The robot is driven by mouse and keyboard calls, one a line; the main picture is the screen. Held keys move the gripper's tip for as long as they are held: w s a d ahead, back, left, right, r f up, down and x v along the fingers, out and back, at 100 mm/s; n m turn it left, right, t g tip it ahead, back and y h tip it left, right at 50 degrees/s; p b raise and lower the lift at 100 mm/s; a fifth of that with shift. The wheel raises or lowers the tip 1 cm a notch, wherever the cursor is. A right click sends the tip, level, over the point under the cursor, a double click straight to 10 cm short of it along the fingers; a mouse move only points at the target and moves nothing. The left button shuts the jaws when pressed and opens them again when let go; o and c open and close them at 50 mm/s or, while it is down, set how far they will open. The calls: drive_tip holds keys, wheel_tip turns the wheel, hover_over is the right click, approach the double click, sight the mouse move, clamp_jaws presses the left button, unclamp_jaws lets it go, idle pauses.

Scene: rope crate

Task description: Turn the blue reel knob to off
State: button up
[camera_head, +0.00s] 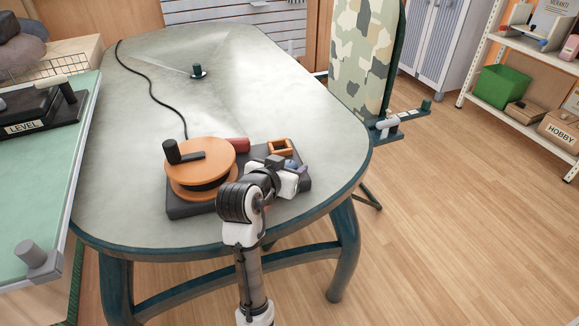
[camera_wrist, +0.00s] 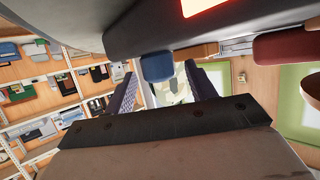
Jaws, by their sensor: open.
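The reel unit has a dark grey base (camera_head: 190,209) on the table, with an orange reel (camera_head: 209,154) and black crank at its left. The blue knob (camera_head: 292,165) is at the base's right end, partly hidden by my gripper (camera_head: 284,178). In the wrist view the blue knob (camera_wrist: 157,66) sticks out from the dark base, between the tips of my two spread fingers in the picture. My gripper is open. I cannot tell whether a finger touches the knob, or which way the knob points.
A red cylinder (camera_head: 237,145) and an orange square frame (camera_head: 280,146) are on the base near my gripper. A camouflage-patterned board (camera_head: 362,50) stands behind right. The table's far half is mostly clear.

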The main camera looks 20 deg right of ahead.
drive_tip(key=shift+w+d+f, duration=0.25)
drive_tip(key=shift+w+d, duration=0.25)
drive_tip(key=c, duration=1)
